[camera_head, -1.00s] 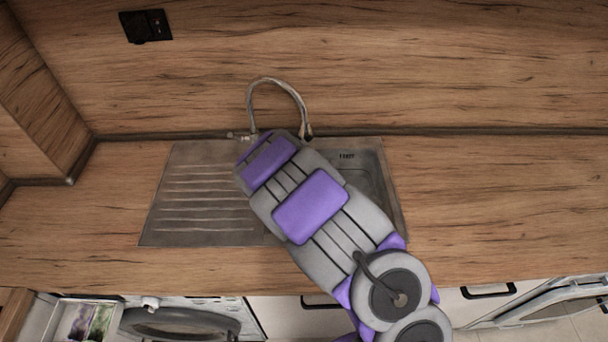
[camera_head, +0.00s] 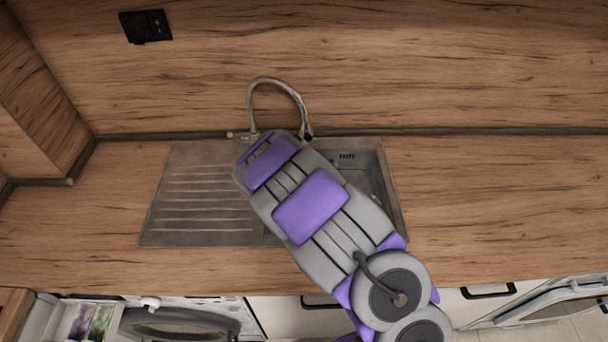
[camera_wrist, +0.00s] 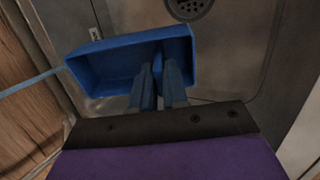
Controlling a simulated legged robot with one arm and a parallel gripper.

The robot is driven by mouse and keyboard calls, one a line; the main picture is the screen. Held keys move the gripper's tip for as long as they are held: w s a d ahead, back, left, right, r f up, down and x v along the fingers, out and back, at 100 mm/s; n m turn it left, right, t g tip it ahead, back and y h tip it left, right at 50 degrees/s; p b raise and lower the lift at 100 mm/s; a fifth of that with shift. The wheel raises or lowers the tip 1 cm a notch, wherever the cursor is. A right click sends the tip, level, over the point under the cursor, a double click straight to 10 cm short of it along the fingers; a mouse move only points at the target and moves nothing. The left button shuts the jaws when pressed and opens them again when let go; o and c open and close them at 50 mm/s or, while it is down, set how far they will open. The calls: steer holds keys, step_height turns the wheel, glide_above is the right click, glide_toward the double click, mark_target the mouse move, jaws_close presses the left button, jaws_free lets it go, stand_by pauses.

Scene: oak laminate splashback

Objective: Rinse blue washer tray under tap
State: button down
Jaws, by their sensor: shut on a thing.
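The blue washer tray (camera_wrist: 105,65) is an open, box-like tray in the wrist view, with its hollow side facing the camera. A thin blue strip runs from its left side to the picture's edge. My gripper (camera_wrist: 160,72) is shut on the tray, its two dark fingers reaching into the hollow. The tray is over the sink basin (camera_wrist: 245,60), near the round drain (camera_wrist: 188,8). In the head view my arm hides the tray and gripper. The curved metal tap (camera_head: 278,82) stands behind the end of my arm. I cannot make out any water.
The sink's ribbed drainboard (camera_head: 195,205) lies left of my arm and is clear. The wooden counter (camera_head: 500,200) is bare to the right. Below left, an open drawer (camera_head: 85,318) shows beside a washing machine (camera_head: 180,322). A black socket (camera_head: 146,26) is on the splashback.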

steer(key=shift+r, duration=0.1)
steer(key=s+a+r+p, duration=0.1)
steer(key=s+r+p, duration=0.2)
steer(key=s, duration=0.1)
steer(key=shift+s+a+r, duration=0.2)
steer(key=shift+s+r, duration=0.2)
